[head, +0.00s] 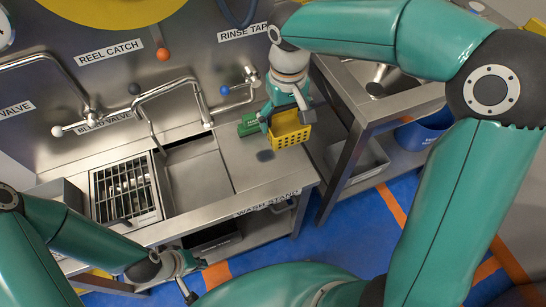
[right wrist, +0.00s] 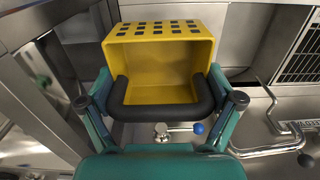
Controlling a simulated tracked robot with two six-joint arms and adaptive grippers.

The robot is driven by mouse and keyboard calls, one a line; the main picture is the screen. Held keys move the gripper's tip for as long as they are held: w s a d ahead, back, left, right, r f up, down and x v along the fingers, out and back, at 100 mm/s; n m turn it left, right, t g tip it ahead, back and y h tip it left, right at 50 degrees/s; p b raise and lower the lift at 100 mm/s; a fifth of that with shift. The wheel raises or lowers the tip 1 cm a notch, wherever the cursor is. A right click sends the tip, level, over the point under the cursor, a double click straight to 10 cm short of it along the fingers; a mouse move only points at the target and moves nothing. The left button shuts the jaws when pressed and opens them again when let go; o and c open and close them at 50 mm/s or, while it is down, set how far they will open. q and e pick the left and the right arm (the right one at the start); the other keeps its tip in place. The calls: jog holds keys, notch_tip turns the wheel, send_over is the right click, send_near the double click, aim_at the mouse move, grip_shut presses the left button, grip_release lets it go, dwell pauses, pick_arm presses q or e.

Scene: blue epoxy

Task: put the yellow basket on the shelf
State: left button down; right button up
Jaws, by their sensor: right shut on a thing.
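The yellow basket (head: 289,131) has slotted walls and is held by my right gripper (head: 287,104) above the right end of the wash stand counter. A dark shadow lies on the counter to its lower left, so it appears raised. In the right wrist view the basket (right wrist: 160,70) shows its hollow inside. A black U-shaped bar crosses its near rim between the fingers of my right gripper (right wrist: 162,105). My left gripper (head: 192,277) is empty, fingers apart, in front of the wash stand. A lower shelf (head: 345,183) under the right-hand bench carries a grey tray.
The wash stand (head: 262,180) has a sink, a grate (head: 125,190) and taps behind. A green box (head: 249,124) stands left of the basket. A blue tub (head: 420,135) sits under the right-hand bench. Blue floor with orange stripes lies in front.

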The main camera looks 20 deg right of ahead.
notch_tip(320, 180, down, 17)
jog(key=shift+r+b, duration=0.1)
jog(key=shift+b, duration=0.7)
jog(key=o, duration=1.2)
